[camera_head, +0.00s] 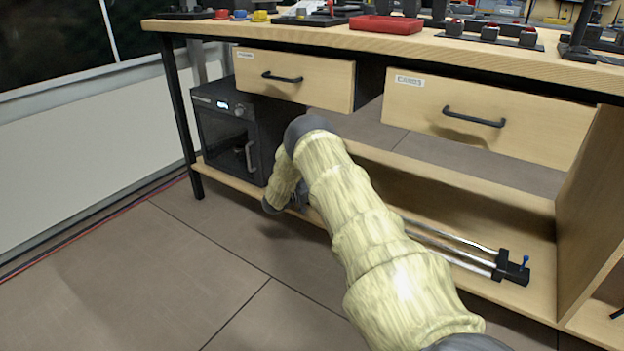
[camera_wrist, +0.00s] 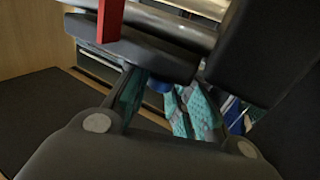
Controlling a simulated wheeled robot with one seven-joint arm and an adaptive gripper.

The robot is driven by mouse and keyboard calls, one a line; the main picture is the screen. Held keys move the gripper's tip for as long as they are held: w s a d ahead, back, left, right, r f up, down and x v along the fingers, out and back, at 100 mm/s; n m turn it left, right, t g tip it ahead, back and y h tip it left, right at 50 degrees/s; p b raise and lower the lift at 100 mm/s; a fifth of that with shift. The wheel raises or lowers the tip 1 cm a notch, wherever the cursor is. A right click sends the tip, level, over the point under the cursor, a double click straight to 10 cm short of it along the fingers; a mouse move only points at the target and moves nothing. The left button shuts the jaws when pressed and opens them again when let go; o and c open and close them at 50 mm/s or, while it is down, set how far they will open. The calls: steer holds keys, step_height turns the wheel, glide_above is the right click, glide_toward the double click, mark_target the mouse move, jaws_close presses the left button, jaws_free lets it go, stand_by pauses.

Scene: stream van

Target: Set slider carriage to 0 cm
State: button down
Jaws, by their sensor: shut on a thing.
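The slider's two metal rails (camera_head: 450,243) lie along the low shelf, with a dark end block (camera_head: 512,268) and a blue knob at their right end. My arm hides the rails' left part and the carriage in the head view. A dark part of my gripper (camera_head: 300,196) shows low beside the shelf's front edge, left of the visible rails. In the wrist view my gripper (camera_wrist: 158,84) is shut at a dark block (camera_wrist: 135,48) with a red upright strip (camera_wrist: 110,18), which looks like the slider carriage. The exact contact and its position along the rails are hidden.
A black oven-like box (camera_head: 225,128) stands on the shelf left of my gripper. Two wooden drawers (camera_head: 485,122) hang above the shelf, jutting outward. A wooden side panel (camera_head: 592,205) closes the right. The floor (camera_head: 220,262) in front is clear.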

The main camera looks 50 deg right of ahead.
steer(key=shift+w+r, duration=0.1)
steer(key=shift+w, duration=0.15)
steer(key=shift+w, duration=0.1)
steer(key=c, duration=1.3)
jaws_free()
steer(key=shift+w+a, duration=0.1)
steer(key=v, duration=1.1)
steer(key=shift+a, duration=0.35)
